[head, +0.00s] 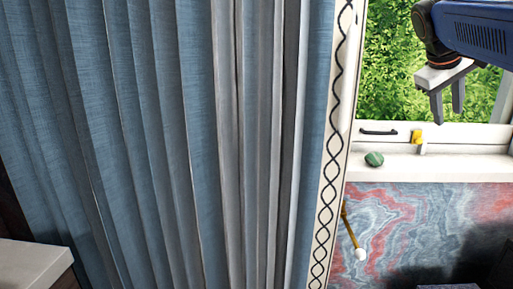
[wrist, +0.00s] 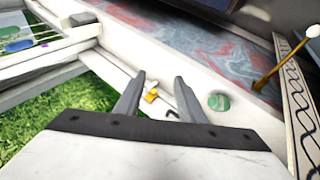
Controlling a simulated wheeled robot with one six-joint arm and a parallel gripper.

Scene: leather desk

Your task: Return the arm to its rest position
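My gripper (head: 447,104) hangs at the upper right of the head view, in front of the window. Its two grey fingers point down and stand apart with a gap between them. In the wrist view my gripper (wrist: 164,98) shows the same open fingers with nothing held between them. My blue and black arm reaches in from the top right corner of the head view.
A green stone-like object (head: 374,159) lies on the white window sill (head: 440,166), near a yellow latch (head: 416,137) and a black handle (head: 378,132). A blue-grey curtain (head: 150,140) fills the left. A white-tipped rod (head: 352,232) hangs beside the patterned wall.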

